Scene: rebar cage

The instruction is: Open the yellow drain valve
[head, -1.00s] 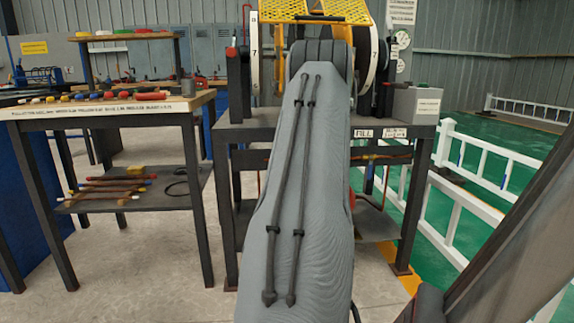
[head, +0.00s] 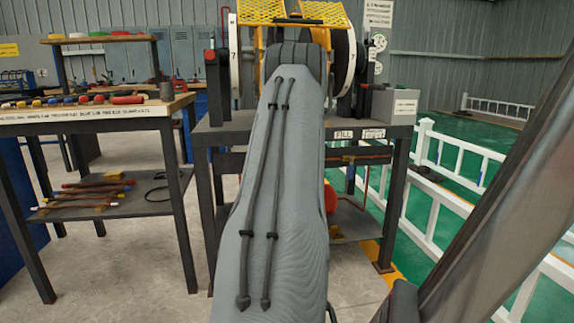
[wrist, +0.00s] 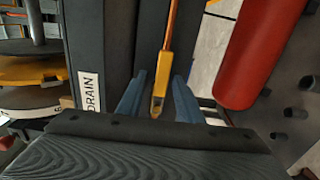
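The yellow valve handle (wrist: 162,75) shows in the wrist view as a narrow lever on a thin orange pipe (wrist: 172,20). A white label reading DRAIN (wrist: 89,92) is on the dark edge to its left. My gripper (wrist: 157,98) has two blue fingers, spread apart, one on each side of the handle's end. I see a gap on both sides; how deep the handle sits between the fingers is unclear. In the head view, my grey arm hides the gripper and the handle.
A red cylinder (wrist: 258,50) is close on the right in the wrist view. The head view shows the dark bench (head: 235,128) with a FILL label (head: 343,134), a tool table (head: 85,117) at left, and white railings (head: 455,155) over green floor at right.

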